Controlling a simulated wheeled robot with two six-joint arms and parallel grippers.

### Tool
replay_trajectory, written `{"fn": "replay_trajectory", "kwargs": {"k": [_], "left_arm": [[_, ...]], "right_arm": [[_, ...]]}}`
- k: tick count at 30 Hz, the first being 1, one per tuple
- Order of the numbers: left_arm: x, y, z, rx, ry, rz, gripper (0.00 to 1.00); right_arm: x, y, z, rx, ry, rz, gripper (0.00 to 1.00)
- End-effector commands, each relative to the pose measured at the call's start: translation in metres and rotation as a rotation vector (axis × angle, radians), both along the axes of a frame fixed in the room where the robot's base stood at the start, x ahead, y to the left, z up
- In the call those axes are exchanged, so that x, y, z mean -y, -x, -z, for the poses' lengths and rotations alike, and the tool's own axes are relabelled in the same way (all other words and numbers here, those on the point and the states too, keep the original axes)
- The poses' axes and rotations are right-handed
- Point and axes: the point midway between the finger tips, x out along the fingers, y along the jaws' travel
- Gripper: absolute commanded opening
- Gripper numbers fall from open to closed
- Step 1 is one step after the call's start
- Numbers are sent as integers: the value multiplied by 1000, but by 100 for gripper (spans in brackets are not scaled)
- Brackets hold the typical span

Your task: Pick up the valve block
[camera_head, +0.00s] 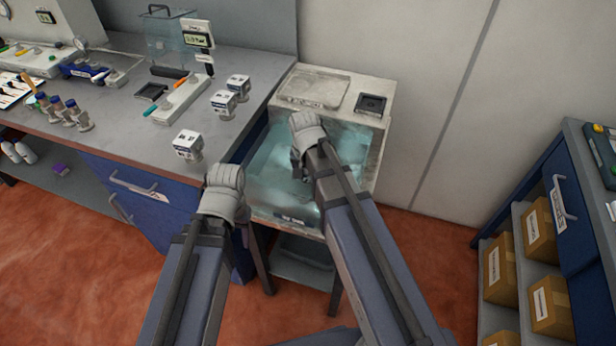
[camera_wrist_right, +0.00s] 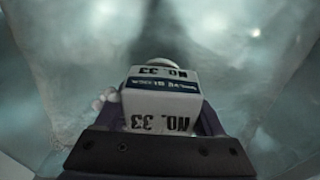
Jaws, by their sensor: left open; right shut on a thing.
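A white valve block (camera_wrist_right: 162,98) marked NO. 33 sits between the fingers of my right gripper (camera_wrist_right: 160,140), which is shut on it. In the head view my right gripper (camera_head: 306,132) is at the opening of the frosted cabinet (camera_head: 370,150); its fingertips and the block are hidden there. My left gripper (camera_head: 226,180) is open and empty, in front of the bench edge, left of the cabinet. Similar white blocks stand on the bench: one near the front edge (camera_head: 188,146), one farther back (camera_head: 223,104) and one behind that (camera_head: 238,87).
The grey bench (camera_head: 130,130) carries small bottles (camera_head: 75,113), a scale-like device (camera_head: 178,100) and a clear box (camera_head: 168,40). A shelf unit with cardboard boxes (camera_head: 500,270) stands at the right. Open red floor lies between it and the cabinet.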

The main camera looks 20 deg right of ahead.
Motion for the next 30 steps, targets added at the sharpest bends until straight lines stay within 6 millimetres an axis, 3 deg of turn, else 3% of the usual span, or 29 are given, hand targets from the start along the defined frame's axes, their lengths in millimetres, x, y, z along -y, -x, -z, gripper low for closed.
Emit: {"fn": "replay_trajectory", "kwargs": {"k": [1, 12, 30], "left_arm": [[0, 0, -13, 0, 0, 0, 50], [0, 0, -66, 0, 0, 0, 50], [0, 0, -92, 0, 0, 0, 50]], "right_arm": [[0, 0, -13, 0, 0, 0, 0], [0, 0, -66, 0, 0, 0, 0], [0, 0, -92, 0, 0, 0, 0]]}}
